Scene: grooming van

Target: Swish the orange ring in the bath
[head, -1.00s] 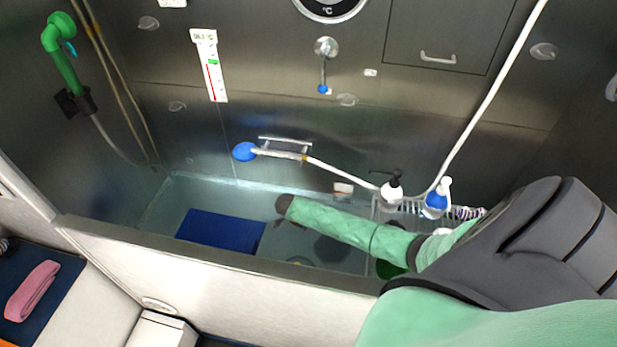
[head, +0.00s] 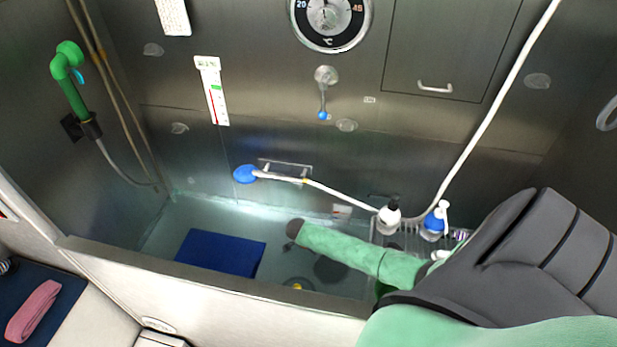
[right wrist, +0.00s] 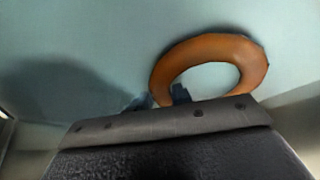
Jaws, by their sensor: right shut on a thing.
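The orange ring (right wrist: 214,48) shows in the right wrist view. My right gripper (right wrist: 163,97) is shut on its near edge, with only dark blue fingertips showing past the wrist housing. The ring hangs over or in a pale blue-green area of the bath; I cannot tell how deep it is. In the head view my green right arm reaches from the right over the bath (head: 165,228), and the ring and fingers are hidden there. My left gripper is not in view.
A blue mat (head: 220,253) lies in the bath's left part. A small yellow thing (head: 297,286) is on the bath floor near the front wall. A pump bottle (head: 389,218) and a blue bottle (head: 434,222) stand on a rack at right. A shower hose crosses the back wall.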

